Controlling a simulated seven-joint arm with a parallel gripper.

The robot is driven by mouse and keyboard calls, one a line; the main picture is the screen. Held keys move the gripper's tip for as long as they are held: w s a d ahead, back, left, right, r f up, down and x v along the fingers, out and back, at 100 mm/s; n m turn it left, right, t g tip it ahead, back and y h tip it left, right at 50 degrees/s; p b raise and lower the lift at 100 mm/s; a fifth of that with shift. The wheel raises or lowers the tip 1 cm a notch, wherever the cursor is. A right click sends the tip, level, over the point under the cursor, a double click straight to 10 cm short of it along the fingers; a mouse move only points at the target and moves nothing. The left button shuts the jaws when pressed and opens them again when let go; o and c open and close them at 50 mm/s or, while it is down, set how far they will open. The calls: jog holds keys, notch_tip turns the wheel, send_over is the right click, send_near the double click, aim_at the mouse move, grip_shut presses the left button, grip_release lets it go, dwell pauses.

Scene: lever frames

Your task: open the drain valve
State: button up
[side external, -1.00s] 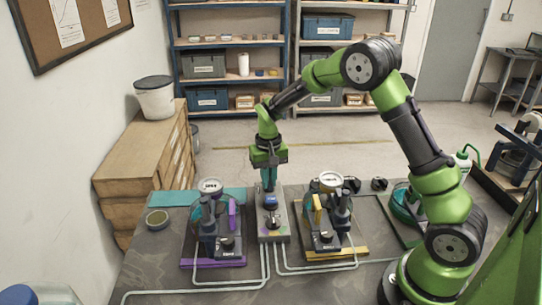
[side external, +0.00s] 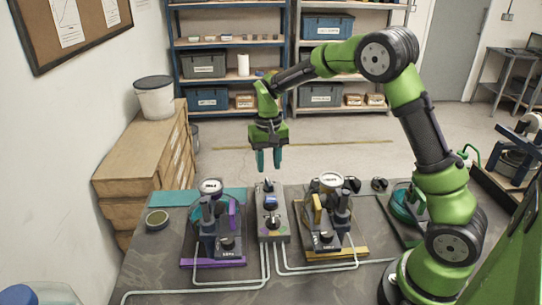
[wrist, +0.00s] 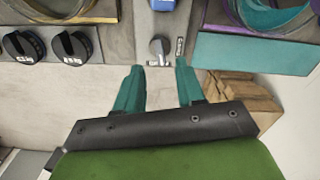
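A narrow grey panel (side external: 274,232) stands between two gauge units and carries a blue part and a dark knob. At its far end is a small silver lever (wrist: 158,47), also seen in the side view (side external: 266,186). A label beside the lever is too small to read, so I cannot tell for sure that it is the drain valve. My gripper (side external: 269,168) hangs above the far end of the panel, apart from it. Its teal fingers are spread and empty; in the wrist view the fingertips (wrist: 158,66) lie on either side of the lever's line.
The left unit (side external: 213,262) has a purple base and handle; the right unit (side external: 330,254) has a yellow base and handle. Both have round gauges on top. Two black knobs (wrist: 70,48) sit beside the panel. Thin pipes run along the table front.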

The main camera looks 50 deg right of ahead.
notch_tip(320, 180, up, 11)
dwell(0.8)
jog(key=s+a+r+n+t+y, duration=0.1)
jog(key=s+a+t, duration=0.2)
jog(key=s, duration=0.8)
jog(key=s+a+r+n+t+y, duration=0.1)
jog(key=s+a+t, duration=0.3)
jog(key=s, duration=0.7)
jog(key=shift+a+r, duration=0.6)
jog(key=shift+a, duration=0.2)
